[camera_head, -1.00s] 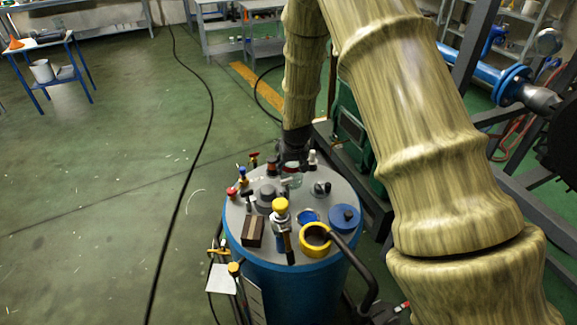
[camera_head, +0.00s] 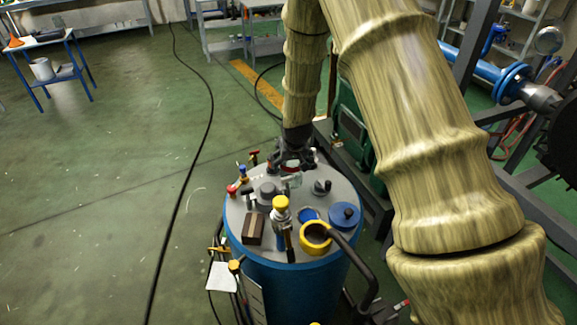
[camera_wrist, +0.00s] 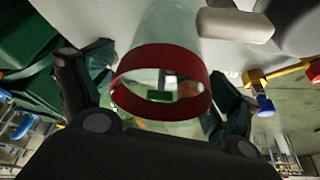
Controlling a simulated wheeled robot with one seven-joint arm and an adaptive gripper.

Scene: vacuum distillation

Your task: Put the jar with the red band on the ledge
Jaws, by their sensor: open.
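The jar with the red band is clear glass and fills the middle of the wrist view, its red band (camera_wrist: 160,72) nearest the camera. In the head view the jar (camera_head: 293,181) is small and partly hidden, on the grey lid of the blue vessel. My gripper (camera_head: 293,158) is over the jar at the far side of the lid. In the wrist view my gripper (camera_wrist: 155,105) is open, with one finger on each side of the jar. I cannot tell whether the fingers touch it. I cannot tell which surface is the ledge.
The grey lid (camera_head: 240,213) is crowded. A yellow-topped fitting (camera_head: 280,207), a brown block (camera_head: 254,228), a yellow ring (camera_head: 316,238), a blue cap (camera_head: 345,215) and a red-handled valve (camera_head: 233,190) stand there. A dark pipe (camera_head: 369,285) bends at right. Open floor lies left.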

